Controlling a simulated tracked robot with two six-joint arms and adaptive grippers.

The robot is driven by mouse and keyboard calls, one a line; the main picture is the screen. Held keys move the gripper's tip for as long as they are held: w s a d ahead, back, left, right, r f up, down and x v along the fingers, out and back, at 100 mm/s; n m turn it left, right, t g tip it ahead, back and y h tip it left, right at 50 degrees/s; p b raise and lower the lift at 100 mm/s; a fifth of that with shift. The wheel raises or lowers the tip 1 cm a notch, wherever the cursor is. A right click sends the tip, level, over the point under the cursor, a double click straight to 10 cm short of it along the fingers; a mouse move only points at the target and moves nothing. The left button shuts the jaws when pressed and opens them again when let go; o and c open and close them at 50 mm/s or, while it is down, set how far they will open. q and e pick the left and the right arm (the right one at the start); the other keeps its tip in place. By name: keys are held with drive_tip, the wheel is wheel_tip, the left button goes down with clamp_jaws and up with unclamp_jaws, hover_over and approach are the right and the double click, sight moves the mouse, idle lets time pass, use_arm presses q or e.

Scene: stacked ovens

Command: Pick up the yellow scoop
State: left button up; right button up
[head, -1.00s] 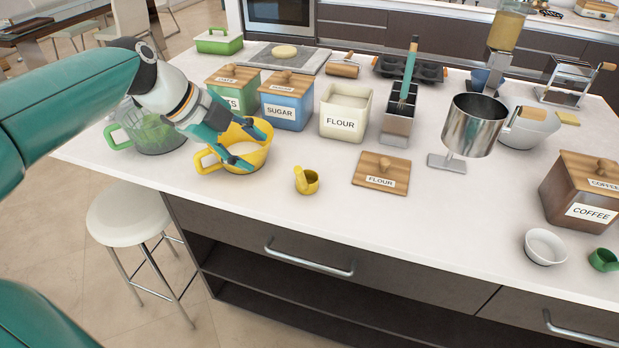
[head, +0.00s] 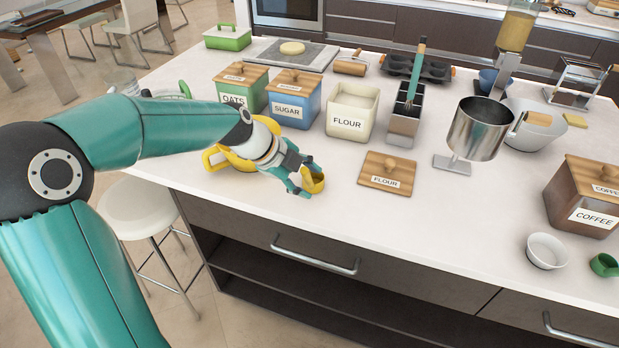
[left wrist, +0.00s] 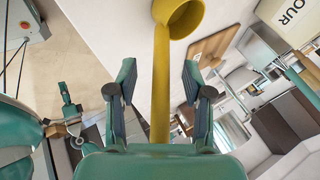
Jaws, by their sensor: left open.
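The yellow scoop (head: 315,180) is upright on the white counter, in front of the flour canister and left of the loose flour lid. My left gripper (head: 301,186) is at the scoop, with its fingers beside the cup in the head view. In the left wrist view the scoop's cup (left wrist: 183,16) is at the top, and its long handle runs down between the two fingers of the open gripper (left wrist: 158,85). The fingers look apart from the handle on both sides.
A yellow measuring jug (head: 216,160) is partly hidden behind my left arm. The open flour canister (head: 350,124) stands behind the scoop. The flour lid (head: 378,182) lies to the right, near a steel sifter (head: 478,130). The counter in front of the lid is clear.

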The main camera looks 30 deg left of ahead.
use_arm(q)
drive_tip(key=shift+w+d+f, duration=0.15)
drive_tip(key=shift+f, duration=0.15)
clamp_jaws()
drive_tip(key=shift+r, duration=0.1)
wheel_tip(320, 180, up, 20)
drive_tip(key=p, duration=0.1)
idle(0.6)
